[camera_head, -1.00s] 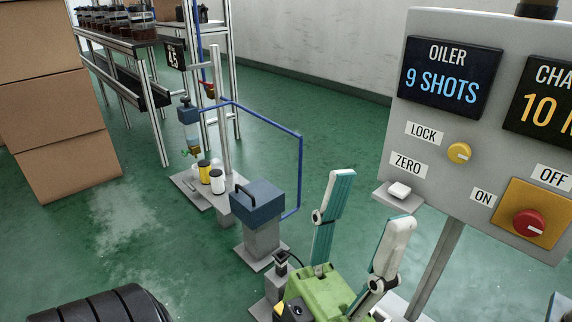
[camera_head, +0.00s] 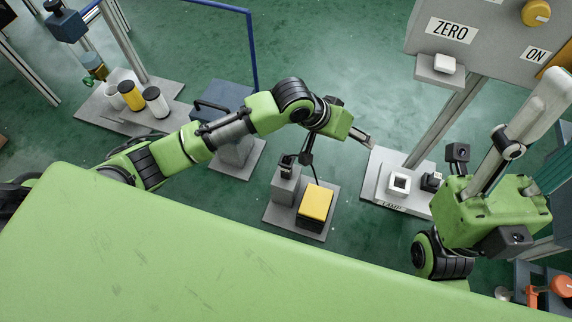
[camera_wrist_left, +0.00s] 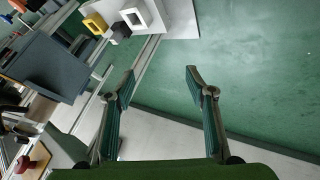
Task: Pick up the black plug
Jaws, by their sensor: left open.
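The black plug (camera_head: 287,161) stands on a grey post left of a yellow-topped block (camera_head: 315,202) in the head view; a black cable runs beside it. My left gripper (camera_head: 362,138) reaches over from the left, above and to the right of the plug and apart from it. In the left wrist view its two fingers (camera_wrist_left: 161,74) are spread, with nothing between them; I cannot make out the plug there. My right gripper (camera_head: 562,108) is at the right edge, its fingers upward and apart, with nothing visible between them.
A plate marked LAMP (camera_head: 385,202) carries a white square frame (camera_head: 399,184) and a small black part (camera_head: 432,182). The grey control panel (camera_head: 480,35) stands behind. A blue box (camera_head: 225,98) and jars (camera_head: 132,95) are at left. Green floor lies between the stands.

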